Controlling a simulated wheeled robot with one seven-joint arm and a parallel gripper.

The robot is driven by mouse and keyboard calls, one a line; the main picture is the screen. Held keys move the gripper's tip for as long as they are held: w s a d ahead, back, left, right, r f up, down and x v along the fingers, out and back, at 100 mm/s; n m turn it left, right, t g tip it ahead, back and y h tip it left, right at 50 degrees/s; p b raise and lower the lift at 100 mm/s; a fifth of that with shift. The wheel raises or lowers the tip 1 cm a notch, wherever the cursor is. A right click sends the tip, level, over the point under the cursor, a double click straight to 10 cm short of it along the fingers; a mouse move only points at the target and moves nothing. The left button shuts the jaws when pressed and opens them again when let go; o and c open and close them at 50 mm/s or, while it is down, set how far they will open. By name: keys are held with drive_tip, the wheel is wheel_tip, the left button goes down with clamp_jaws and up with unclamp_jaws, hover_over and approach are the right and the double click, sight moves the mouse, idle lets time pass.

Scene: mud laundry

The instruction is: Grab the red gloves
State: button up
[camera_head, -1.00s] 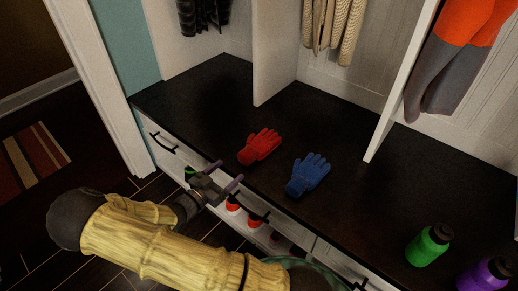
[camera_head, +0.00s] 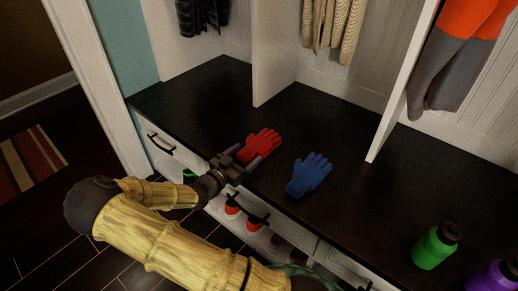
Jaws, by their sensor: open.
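The red gloves (camera_head: 262,145) lie on the dark bench top near its front edge, with the fingers pointing up and right. My gripper (camera_head: 245,156) is at the cuff end of the red gloves, its two fingers apart. One finger shows to the left of the cuff and the other to the right. I cannot tell whether the fingers touch the gloves or how high they are above the bench. The lower part of the cuff is partly hidden by my gripper.
Blue gloves (camera_head: 309,175) lie close to the right. A green bottle (camera_head: 434,247) and a purple bottle (camera_head: 492,276) stand at the far right. White dividers (camera_head: 274,52) rise behind the bench top (camera_head: 200,97). Drawers and shoes are below its front edge.

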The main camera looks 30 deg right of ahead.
drive_tip(key=shift+b+x, duration=0.4)
drive_tip(key=shift+x, duration=1.05)
drive_tip(key=shift+w, duration=0.1)
drive_tip(key=c, duration=1.1)
drive_tip(key=shift+o, duration=0.2)
drive_tip(key=shift+r, duration=0.1)
wheel_tip(320, 180, up, 10)
drive_tip(key=p, duration=0.5)
